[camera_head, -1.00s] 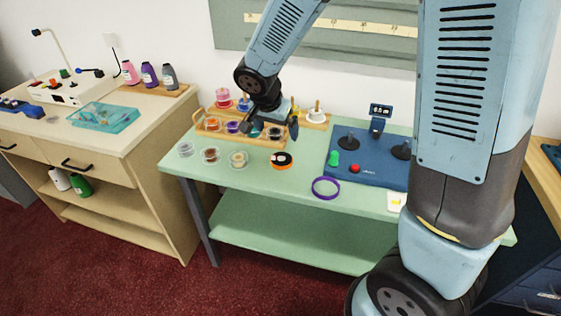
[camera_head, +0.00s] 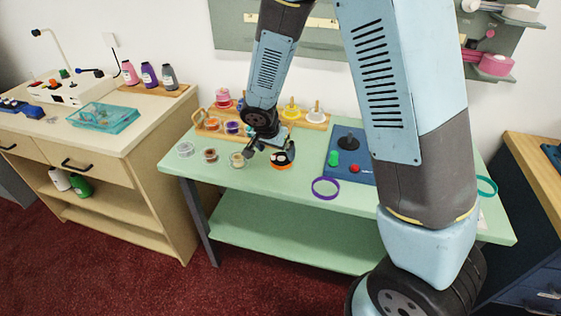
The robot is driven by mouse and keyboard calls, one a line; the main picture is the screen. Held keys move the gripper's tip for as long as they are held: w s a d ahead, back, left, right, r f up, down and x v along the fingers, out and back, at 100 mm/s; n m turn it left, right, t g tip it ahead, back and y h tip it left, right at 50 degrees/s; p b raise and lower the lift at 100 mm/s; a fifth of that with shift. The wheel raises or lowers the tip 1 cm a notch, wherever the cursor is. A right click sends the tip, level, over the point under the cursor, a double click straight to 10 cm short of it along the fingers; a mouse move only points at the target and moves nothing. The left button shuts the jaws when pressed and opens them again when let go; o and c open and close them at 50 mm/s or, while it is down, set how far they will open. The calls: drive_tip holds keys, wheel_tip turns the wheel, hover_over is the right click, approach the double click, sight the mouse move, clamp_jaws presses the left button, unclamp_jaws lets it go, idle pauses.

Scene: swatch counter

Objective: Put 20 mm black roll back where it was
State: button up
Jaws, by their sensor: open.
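A dark round piece with an orange edge and pale spots (camera_head: 281,164) lies on the green counter (camera_head: 235,178). It looks like a black roll, but I cannot read a 20 mm mark on it. My gripper (camera_head: 270,154) is open, low over the counter. One finger is left of this dark piece and the other is at its upper right. I cannot tell whether they touch it. The wooden rack (camera_head: 206,134) behind holds an orange roll (camera_head: 211,124) and a purple roll (camera_head: 232,127). My gripper and wrist hide the right part of its front row.
Small clear round containers (camera_head: 186,149) stand along the counter's left front. A purple ring (camera_head: 325,188) lies near the front edge. A blue board (camera_head: 333,160) with a green knob and a red button is to the right. Pegs with yellow rolls (camera_head: 291,111) stand behind.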

sight(281, 158)
drive_tip(key=shift+s+x, duration=0.15)
drive_tip(key=shift+x, duration=1.1)
drive_tip(key=shift+s+x, duration=0.1)
drive_tip(key=shift+x, duration=1.2)
drive_tip(key=shift+d, duration=0.15)
drive_tip(key=c, duration=1.2)
drive_tip(key=shift+r, duration=0.7)
drive_tip(key=s+a+r, duration=0.1)
drive_tip(key=s+r, duration=0.2)
drive_tip(key=s, duration=0.1)
drive_tip(key=s+a+r, duration=0.2)
drive_tip(key=s+r, duration=0.2)
drive_tip(key=s+a+r, duration=0.2)
drive_tip(key=s+r, duration=0.2)
drive_tip(key=s, duration=0.1)
drive_tip(key=shift+r, duration=0.25)
